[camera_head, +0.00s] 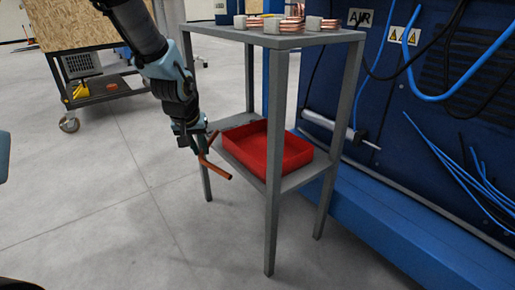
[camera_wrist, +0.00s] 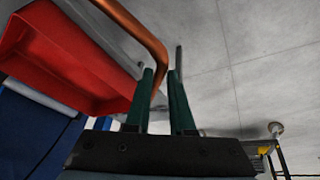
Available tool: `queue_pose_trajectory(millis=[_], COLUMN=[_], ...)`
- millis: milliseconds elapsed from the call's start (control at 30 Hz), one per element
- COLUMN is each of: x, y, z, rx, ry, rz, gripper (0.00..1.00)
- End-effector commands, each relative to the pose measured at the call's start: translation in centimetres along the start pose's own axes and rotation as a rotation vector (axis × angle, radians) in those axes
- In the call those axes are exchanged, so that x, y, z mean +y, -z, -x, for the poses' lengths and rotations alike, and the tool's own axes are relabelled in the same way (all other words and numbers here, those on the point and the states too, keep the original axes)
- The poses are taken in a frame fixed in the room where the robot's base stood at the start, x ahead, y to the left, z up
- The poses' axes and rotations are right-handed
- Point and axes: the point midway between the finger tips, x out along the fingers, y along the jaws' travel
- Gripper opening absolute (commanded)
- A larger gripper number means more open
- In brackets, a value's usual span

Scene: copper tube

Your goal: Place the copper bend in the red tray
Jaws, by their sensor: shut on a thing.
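My gripper (camera_head: 199,143) is shut on the copper bend (camera_head: 216,171), a bent copper-coloured tube. The bend hangs below and right of the fingers, in the air at the left side of the grey stand. In the wrist view, the bend (camera_wrist: 135,25) runs from the top left and curves down between the two green fingers (camera_wrist: 163,100). The red tray (camera_head: 272,157) sits on the stand's lower shelf, right of my gripper. The tray also shows in the wrist view (camera_wrist: 60,55) at the upper left. The bend is outside the tray and apart from it.
The grey stand's upper shelf (camera_head: 262,38) sits above the tray, with copper coils and grey blocks on it. Its front leg (camera_head: 277,165) stands before the tray. A blue panel (camera_head: 430,90) with hoses is at the right. A cart (camera_head: 95,90) stands back left. The left floor is clear.

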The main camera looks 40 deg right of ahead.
Motion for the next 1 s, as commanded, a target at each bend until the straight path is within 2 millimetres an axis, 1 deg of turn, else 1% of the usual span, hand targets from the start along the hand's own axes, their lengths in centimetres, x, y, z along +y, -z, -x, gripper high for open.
queue_pose_trajectory(millis=[33, 300, 400, 533, 633, 867, 1000], x=[1.1, 6.7, 8.8, 11.0, 12.1, 13.3, 13.1], y=[0.5, 4.1, 5.4, 6.9, 7.6, 8.4, 7.5], z=[-0.6, -2.6, -3.3, -4.0, -4.3, -4.6, -6.8], rx=[0.002, 0.002, 0.002, 0.002, 0.002, 0.002, -0.001], ry=[-0.002, -0.002, -0.002, -0.001, -0.001, 0.000, 0.002], rz=[-0.006, -0.005, -0.003, -0.001, 0.000, 0.000, 0.001], gripper=[0.00, 0.00, 0.00, 0.00, 0.00, 0.00, 0.00])
